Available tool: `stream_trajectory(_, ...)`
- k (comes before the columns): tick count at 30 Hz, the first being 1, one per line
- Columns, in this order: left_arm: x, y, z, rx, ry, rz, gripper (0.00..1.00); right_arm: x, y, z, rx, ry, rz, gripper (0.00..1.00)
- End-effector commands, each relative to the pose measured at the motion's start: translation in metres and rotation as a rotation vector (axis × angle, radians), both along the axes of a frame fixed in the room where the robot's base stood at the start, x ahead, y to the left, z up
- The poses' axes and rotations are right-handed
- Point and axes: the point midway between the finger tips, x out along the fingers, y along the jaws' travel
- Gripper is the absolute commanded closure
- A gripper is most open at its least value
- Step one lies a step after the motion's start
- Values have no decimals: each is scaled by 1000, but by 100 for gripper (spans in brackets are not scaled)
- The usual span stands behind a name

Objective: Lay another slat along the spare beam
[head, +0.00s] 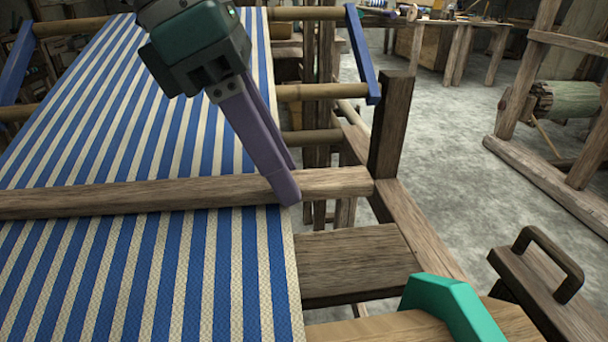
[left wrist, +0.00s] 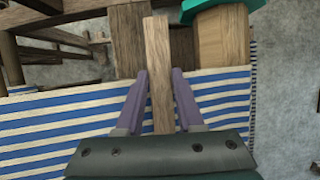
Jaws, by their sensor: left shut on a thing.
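A long wooden slat (head: 150,195) lies crosswise over the blue and white striped cloth (head: 100,275) in the head view. Its right end sticks out past the cloth's right edge, close to a dark upright post; its left end is out of frame. My left gripper (head: 287,186) reaches down from above, its purple fingers shut on the slat near the cloth's right edge. In the left wrist view the slat (left wrist: 158,60) runs up between the two fingers. I cannot tell which timber is the spare beam. My right gripper is not in view.
The dark post (head: 389,125) rises from the loom's side rail. A flat board (head: 350,262) lies to the right of the cloth. A teal curved piece (head: 450,302) and a dark wooden block with a handle (head: 545,300) are at lower right. Bare floor (head: 440,150) lies beyond.

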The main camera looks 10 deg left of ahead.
Motion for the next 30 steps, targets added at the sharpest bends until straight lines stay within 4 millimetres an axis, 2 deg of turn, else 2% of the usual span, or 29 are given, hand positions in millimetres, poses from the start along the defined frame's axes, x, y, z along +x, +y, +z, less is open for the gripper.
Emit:
stream_trajectory(1,1,-1,-7,-1,-2,12,100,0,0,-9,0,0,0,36)
stream_trajectory(8,-5,-3,-8,1,1,28,100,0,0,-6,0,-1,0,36)
stream_trajectory(30,-64,-17,-32,2,3,24,100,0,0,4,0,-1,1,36)
